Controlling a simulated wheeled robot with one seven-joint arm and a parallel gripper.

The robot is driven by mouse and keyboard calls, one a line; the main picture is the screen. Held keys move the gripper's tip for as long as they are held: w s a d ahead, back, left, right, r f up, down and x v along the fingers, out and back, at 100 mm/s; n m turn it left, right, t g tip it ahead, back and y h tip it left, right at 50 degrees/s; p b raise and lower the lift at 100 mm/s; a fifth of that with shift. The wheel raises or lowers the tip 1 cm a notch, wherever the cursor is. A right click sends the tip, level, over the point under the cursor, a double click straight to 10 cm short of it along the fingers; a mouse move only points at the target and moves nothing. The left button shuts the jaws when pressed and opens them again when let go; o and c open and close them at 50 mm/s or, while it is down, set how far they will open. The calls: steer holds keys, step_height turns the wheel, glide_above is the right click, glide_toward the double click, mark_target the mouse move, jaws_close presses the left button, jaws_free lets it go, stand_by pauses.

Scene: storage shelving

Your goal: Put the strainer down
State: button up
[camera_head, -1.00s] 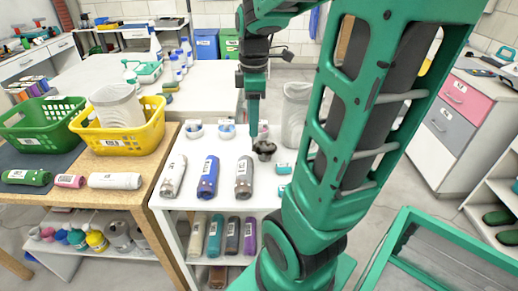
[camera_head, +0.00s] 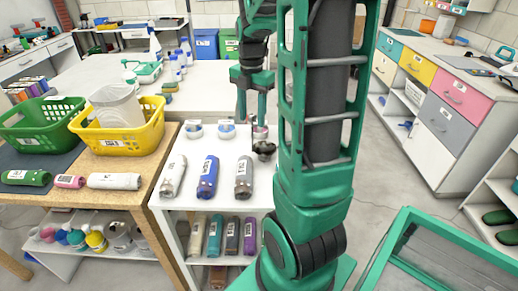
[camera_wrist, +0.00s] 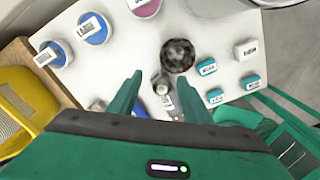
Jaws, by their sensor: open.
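A small dark round item (camera_head: 264,150), most likely the strainer, rests on the white shelf top (camera_head: 225,150). It shows in the wrist view (camera_wrist: 178,55) just beyond my fingertips, with a small metallic bottle-like piece (camera_wrist: 162,86) beside it. My gripper (camera_head: 252,116) is above the shelf top, pointing down, with its two fingers apart. In the wrist view my gripper (camera_wrist: 160,78) is open, and nothing is clamped between the fingers. My arm hides the right part of the shelf top in the head view.
Bottles, including a blue one (camera_head: 208,177), lie along the shelf's front. Blue-topped round containers (camera_wrist: 92,28) and teal boxes (camera_wrist: 249,82) flank the dark item. A yellow basket (camera_head: 120,138) stands on the wooden table at left. A green-framed glass box (camera_head: 400,245) is at lower right.

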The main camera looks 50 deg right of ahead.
steer(key=shift+s+a+f, duration=0.1)
steer(key=shift+f, duration=1.65)
steer(key=shift+s+a+f, duration=0.1)
steer(key=shift+f, duration=1.6)
jaws_close()
